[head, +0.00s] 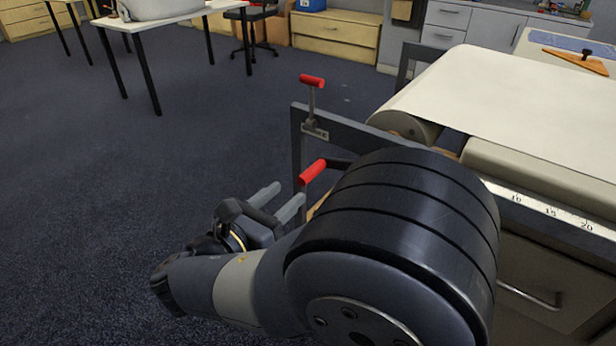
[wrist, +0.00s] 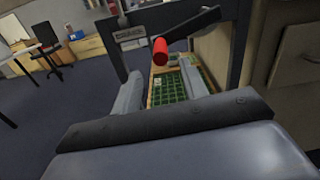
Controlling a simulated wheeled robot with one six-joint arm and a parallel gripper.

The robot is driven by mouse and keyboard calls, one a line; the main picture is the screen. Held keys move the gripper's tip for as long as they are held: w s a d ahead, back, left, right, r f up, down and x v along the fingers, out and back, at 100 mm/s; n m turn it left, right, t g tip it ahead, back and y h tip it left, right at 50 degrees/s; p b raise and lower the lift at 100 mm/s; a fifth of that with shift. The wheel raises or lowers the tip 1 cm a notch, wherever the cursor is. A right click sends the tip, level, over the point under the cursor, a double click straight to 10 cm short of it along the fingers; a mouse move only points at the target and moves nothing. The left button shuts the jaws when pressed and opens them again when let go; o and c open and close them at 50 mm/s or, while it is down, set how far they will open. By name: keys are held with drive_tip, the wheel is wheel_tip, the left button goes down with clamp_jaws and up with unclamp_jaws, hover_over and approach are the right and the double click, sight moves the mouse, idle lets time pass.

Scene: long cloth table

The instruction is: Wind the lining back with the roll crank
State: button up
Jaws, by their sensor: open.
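A red crank grip (head: 312,172) sits on a dark arm at the side of the grey roll frame (head: 350,128). It also shows in the wrist view (wrist: 160,51), centred just beyond my fingertips. My gripper (head: 290,191) is open and empty, its two grey fingers pointing at the grip without visibly holding it. A second red grip (head: 312,81) tops an upright lever on the frame's corner. Pale lining (head: 500,95) lies over the table and runs down over a roll (head: 405,125). My arm hides much of the crank's mount in the head view.
A ruler edge (head: 550,210) and a drawer cabinet (head: 545,280) lie right of my arm. A green gridded surface (wrist: 172,86) shows low behind the fingers. An orange tool (head: 577,61) lies on the far tabletop. Open carpet (head: 130,180) stretches left.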

sight(310, 175)
drive_tip(key=b+x, duration=0.2)
drive_tip(key=x, duration=0.6)
drive_tip(key=shift+w+d, duration=0.25)
clamp_jaws()
